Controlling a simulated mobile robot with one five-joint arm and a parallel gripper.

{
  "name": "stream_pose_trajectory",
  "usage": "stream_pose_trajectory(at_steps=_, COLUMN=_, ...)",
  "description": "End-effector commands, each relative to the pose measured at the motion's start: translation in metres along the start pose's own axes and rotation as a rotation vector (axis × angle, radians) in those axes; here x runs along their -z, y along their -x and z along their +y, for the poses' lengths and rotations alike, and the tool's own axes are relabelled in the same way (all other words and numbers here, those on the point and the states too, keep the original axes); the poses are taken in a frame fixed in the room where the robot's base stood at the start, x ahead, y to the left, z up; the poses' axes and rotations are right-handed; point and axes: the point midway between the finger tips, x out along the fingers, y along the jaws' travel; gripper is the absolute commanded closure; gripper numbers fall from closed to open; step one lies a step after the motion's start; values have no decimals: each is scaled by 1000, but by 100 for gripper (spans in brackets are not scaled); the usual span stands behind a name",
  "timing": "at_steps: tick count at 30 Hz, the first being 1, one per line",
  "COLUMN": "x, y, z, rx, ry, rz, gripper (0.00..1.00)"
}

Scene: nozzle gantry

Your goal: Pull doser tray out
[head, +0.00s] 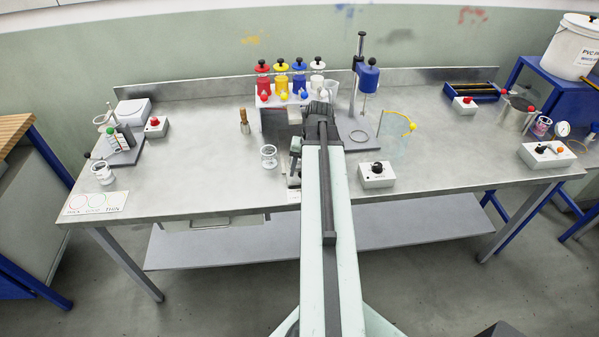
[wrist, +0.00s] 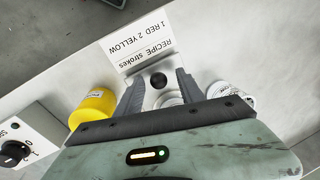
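The doser stand (head: 275,118) is at the back of the bench, under a row of red, yellow, blue and white bottles. My arm covers its right part, and I cannot make out a separate tray there. My gripper (wrist: 157,82) shows in the wrist view with its two fingers apart. A round black knob (wrist: 158,81) on a pale part lies between the fingers in the picture; I cannot tell whether they touch it. A white recipe card (wrist: 140,40) reading "1 RED 2 YELLOW" is just beyond the fingertips.
A yellow container (wrist: 93,106) is close left of the fingers and a white one (wrist: 230,97) close right. The bench front (head: 215,195) is clear left of my arm.

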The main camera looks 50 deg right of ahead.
Motion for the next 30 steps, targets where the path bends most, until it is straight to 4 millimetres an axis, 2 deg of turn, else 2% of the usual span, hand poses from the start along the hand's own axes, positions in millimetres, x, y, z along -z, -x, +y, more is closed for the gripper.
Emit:
stream_pose_trajectory(at_steps=10, x=0, y=6, z=0, rx=-2, ry=1, rz=0, gripper=55)
stream_pose_trajectory(at_steps=14, x=0, y=22, z=-1, rx=-2, ry=1, rz=0, gripper=55)
stream_pose_trajectory(at_steps=22, x=0, y=71, z=-2, rx=-1, ry=0, rz=0, gripper=55)
stream_pose_trajectory(at_steps=25, x=0, y=80, z=-2, rx=-1, ry=1, rz=0, gripper=55)
stream_pose_trajectory(at_steps=30, x=0, y=78, z=-1, rx=-1, ry=2, rz=0, gripper=55)
